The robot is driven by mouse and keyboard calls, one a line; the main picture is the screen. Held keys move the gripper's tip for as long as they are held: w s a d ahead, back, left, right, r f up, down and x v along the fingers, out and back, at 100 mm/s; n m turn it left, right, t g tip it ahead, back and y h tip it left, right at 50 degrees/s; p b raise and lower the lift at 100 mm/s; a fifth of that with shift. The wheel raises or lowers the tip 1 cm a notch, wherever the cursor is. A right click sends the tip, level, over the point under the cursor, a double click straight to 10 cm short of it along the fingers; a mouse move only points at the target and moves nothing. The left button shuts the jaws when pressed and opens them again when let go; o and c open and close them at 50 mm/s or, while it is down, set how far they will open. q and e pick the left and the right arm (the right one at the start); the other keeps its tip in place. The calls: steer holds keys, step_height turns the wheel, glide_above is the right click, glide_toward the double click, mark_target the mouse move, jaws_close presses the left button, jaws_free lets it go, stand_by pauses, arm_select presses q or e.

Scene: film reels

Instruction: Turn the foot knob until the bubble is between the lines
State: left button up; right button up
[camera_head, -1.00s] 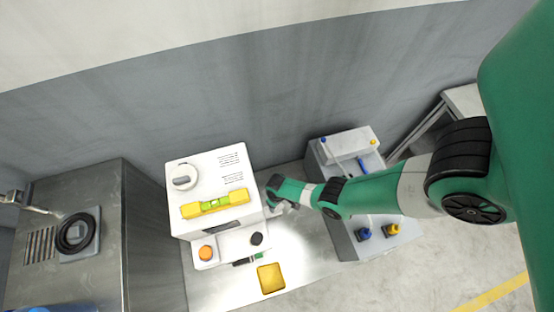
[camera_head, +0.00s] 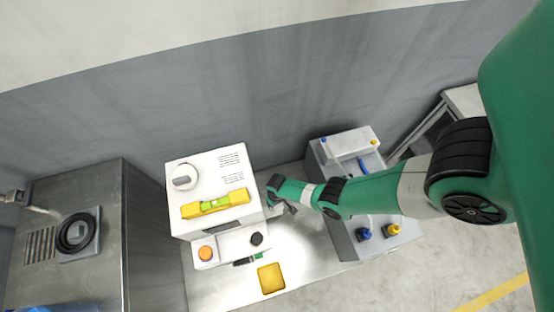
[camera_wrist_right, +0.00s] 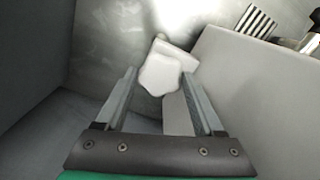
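A yellow spirit level (camera_head: 215,205) with a green vial lies on top of the white machine (camera_head: 205,164). The bubble is too small to place against the lines. My right gripper (camera_head: 273,208) is low at the machine's right side in the head view. In the right wrist view my right gripper (camera_wrist_right: 159,78) has its fingers apart, with a white lobed foot knob (camera_wrist_right: 160,74) at and just beyond the tips. A gap shows on the knob's left; contact on its right cannot be told. My left gripper is out of view.
A yellow tray (camera_head: 271,278) lies in front on the metal table. A grey unit (camera_head: 350,143) stands to the right and a metal cabinet (camera_head: 150,235) to the left.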

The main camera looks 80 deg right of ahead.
steer(key=o, duration=0.4)
steer(key=shift+s, duration=0.1)
step_height(320, 180, up, 12)
steer(key=p, duration=1.1)
steer(key=shift+f+p, duration=0.15)
steer(key=shift+p, duration=0.2)
